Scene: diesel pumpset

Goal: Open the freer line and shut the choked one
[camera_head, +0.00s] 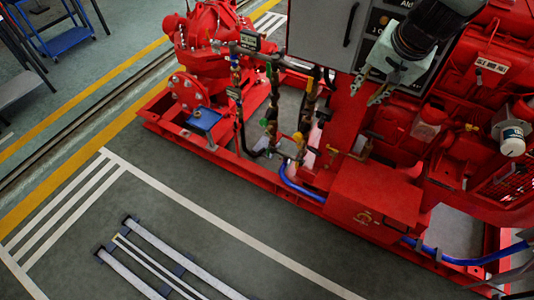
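My gripper (365,94) hangs at the upper right of the pumpset, in front of the grey control cabinet (318,32). Its two dark fingers are apart and nothing shows between them. To its left, two roughly upright pipe runs stand close together, a left line (272,108) and a right line (309,103). Small valve handles show on them: a green one (269,70) high on the left, a green one (264,122) lower down, and a yellow one (298,137) at the bottom. The handle angles and any flow readings are too small to tell.
The red pump (207,38) stands at the left of the red base frame (247,176). A red box (376,200) and a blue hose (299,187) lie below the lines. Red engine parts crowd the right.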

